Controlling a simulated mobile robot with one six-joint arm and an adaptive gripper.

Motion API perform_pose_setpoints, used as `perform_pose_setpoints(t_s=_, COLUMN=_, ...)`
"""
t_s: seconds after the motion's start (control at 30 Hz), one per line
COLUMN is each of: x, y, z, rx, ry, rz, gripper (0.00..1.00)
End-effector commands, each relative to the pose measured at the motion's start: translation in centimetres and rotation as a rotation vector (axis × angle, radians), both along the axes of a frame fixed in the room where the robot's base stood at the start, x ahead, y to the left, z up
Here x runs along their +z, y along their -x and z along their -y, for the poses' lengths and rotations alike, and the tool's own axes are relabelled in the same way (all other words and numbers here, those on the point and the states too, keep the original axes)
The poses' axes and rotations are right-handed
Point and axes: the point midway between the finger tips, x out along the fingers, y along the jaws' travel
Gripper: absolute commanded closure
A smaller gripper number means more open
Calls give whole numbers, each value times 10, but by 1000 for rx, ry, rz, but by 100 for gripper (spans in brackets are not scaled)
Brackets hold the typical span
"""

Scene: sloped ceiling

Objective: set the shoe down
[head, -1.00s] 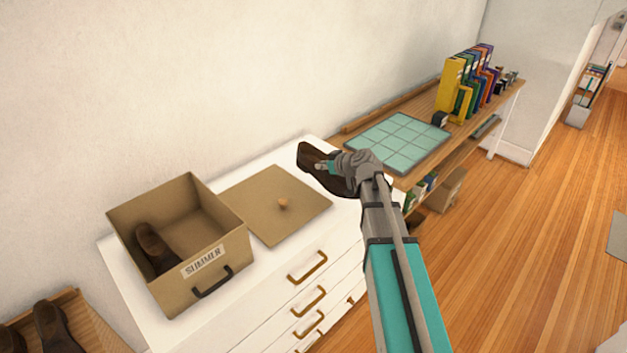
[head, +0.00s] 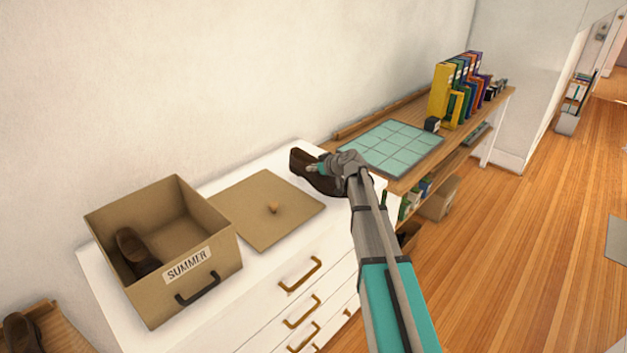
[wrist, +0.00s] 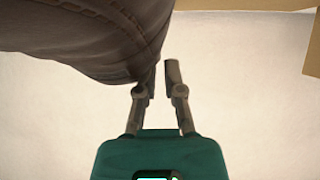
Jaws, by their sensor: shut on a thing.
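A dark brown shoe (head: 302,160) is at the far right end of the white dresser top, right of the flat brown lid. My gripper (head: 322,168) is shut on it from the right side. In the wrist view the shoe (wrist: 95,40) fills the upper left, and my gripper's fingers (wrist: 165,72) are at its edge. The shoe is on or just above the dresser top (head: 300,245); I cannot tell whether it touches. Part of it is hidden behind my gripper.
An open box labelled SUMMER (head: 205,280) holds another brown shoe (head: 135,250). The lid (head: 240,215) with a knob lies beside it. A wooden bench (head: 408,180) with a teal tiled mat (head: 392,147) and colourful binders (head: 455,90) stands to the right.

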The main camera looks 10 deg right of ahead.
Motion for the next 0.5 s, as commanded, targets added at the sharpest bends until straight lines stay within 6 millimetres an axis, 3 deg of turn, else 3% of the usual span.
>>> perform_pose_setpoints(t_s=0.5, x=-9, y=-6, z=2, rx=-1, ry=-1, rz=1, gripper=100)
